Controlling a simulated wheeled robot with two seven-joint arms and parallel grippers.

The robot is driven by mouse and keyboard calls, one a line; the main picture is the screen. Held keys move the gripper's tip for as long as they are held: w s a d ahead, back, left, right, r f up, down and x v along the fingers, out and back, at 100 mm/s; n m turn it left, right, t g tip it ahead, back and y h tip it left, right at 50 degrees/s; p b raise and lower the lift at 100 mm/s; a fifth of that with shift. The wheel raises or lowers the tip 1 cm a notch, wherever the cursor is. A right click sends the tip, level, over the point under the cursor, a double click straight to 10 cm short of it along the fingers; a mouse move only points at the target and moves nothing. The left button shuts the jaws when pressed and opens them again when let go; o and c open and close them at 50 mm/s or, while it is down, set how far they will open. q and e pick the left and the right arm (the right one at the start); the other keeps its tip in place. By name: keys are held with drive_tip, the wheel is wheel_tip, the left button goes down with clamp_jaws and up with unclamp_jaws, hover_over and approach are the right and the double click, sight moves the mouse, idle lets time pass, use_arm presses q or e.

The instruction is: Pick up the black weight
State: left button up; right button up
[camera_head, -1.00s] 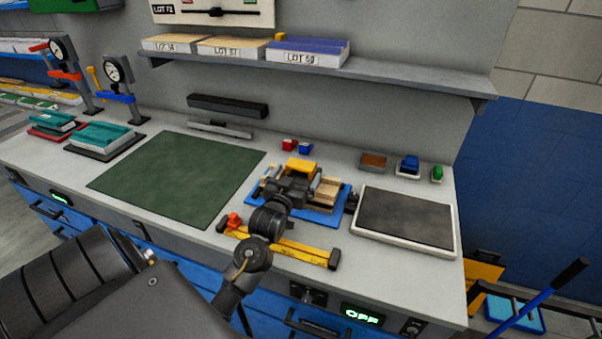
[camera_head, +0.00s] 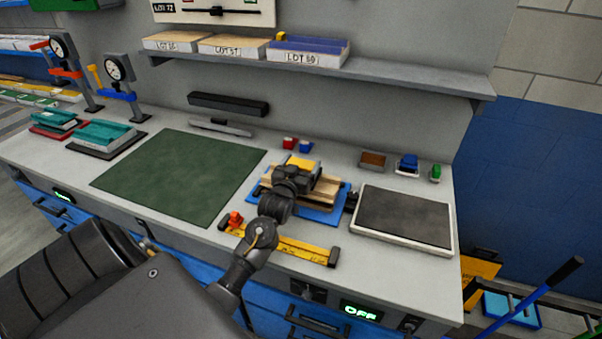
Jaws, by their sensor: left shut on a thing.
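My left gripper (camera_head: 298,174) reaches over the blue tray (camera_head: 322,216) from the front. It is shut on a dark block that I take to be the black weight (camera_head: 314,170), mostly hidden by the gripper. A yellow piece (camera_head: 301,162) shows just behind the fingers. Pale wooden pieces (camera_head: 327,190) lie on the blue tray, below and beside the gripper. I cannot tell whether the weight touches them. My right gripper is not in view.
A white-rimmed dark pad (camera_head: 452,245) is at the right. A green mat (camera_head: 180,175) lies left, clear. The shelf (camera_head: 400,81) overhangs the back.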

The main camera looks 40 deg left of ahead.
use_arm(q)
drive_tip(key=c, duration=1)
drive_tip(key=shift+r, duration=0.2)
drive_tip(key=shift+c, duration=0.6)
drive_tip(key=shift+w+r, duration=0.1)
drive_tip(key=shift+r+b, duration=0.3)
drive_tip(key=shift+r, duration=0.25)
drive_tip(key=s+a+r+b, duration=0.1)
drive_tip(key=s+a+r, duration=0.1)
drive_tip(key=s+r, duration=0.9)
drive_tip(key=shift+s+a+r+b, duration=0.2)
drive_tip(key=shift+s+r+b, duration=0.15)
drive_tip(key=shift+s, duration=1.15)
